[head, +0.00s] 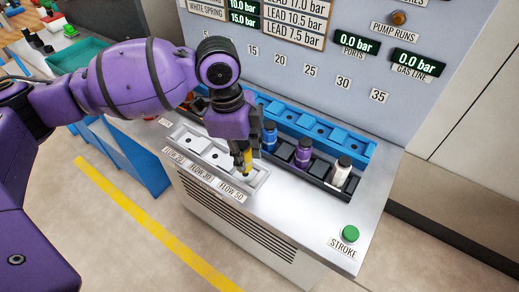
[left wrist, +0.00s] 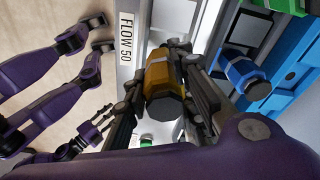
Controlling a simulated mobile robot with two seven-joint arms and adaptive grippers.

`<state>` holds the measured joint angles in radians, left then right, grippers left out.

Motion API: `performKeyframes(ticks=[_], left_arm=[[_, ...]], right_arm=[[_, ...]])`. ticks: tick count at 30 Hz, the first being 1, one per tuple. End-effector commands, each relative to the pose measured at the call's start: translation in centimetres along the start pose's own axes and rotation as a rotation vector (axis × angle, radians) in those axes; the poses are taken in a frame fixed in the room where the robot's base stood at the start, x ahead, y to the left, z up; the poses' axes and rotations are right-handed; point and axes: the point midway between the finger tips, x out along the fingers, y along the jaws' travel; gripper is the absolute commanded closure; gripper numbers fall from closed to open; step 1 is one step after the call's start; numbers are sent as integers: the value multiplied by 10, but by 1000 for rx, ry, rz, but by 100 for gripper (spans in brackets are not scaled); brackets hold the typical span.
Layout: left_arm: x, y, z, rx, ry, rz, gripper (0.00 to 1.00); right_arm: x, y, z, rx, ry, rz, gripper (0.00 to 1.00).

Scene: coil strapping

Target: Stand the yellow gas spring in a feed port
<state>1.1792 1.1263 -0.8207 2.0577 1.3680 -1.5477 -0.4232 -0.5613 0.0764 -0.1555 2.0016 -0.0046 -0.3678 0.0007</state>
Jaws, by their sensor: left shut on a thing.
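My left gripper (head: 244,150) is shut on the yellow gas spring (head: 247,159) and holds it upright over the light tray of feed ports (head: 183,131). The spring is at the port by the FLOW 50 label (head: 231,193). In the left wrist view, the yellow-orange spring (left wrist: 163,85) sits between my left fingers, with the FLOW 50 label (left wrist: 126,35) beside it. Its lower end is hidden, so I cannot tell how deep it sits. What looks like my right gripper (left wrist: 95,130) shows small in the left wrist view; its jaws are unclear.
A black rack (head: 318,176) beside the ports holds a blue spring (head: 269,137), a purple spring (head: 303,153) and a white spring (head: 341,174). A blue rack (head: 325,133) stands behind. A green STROKE button (head: 350,233) is at the front right. The counter between is clear.

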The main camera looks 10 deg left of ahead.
Motion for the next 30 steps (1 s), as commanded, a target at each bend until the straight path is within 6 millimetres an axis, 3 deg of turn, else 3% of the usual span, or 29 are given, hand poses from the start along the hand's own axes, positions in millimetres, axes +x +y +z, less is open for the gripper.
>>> performKeyframes(ticks=[9,20,21,24,25,30], left_arm=[[38,-6,5,-1,-1,1,100],[40,-6,5,-1,0,-1,100],[41,-6,5,-1,-1,-1,73],[41,-6,6,-1,-1,0,60],[41,-6,6,-1,-1,0,57],[41,-6,6,-1,-1,0,57]], right_arm=[[1,0,8,-2,-12,1,60],[-1,1,8,-1,-13,2,60],[-1,1,8,-1,-13,2,60],[-1,1,9,-1,-14,3,60],[-1,1,9,-1,-14,3,60],[-1,1,9,-1,-14,3,60]])
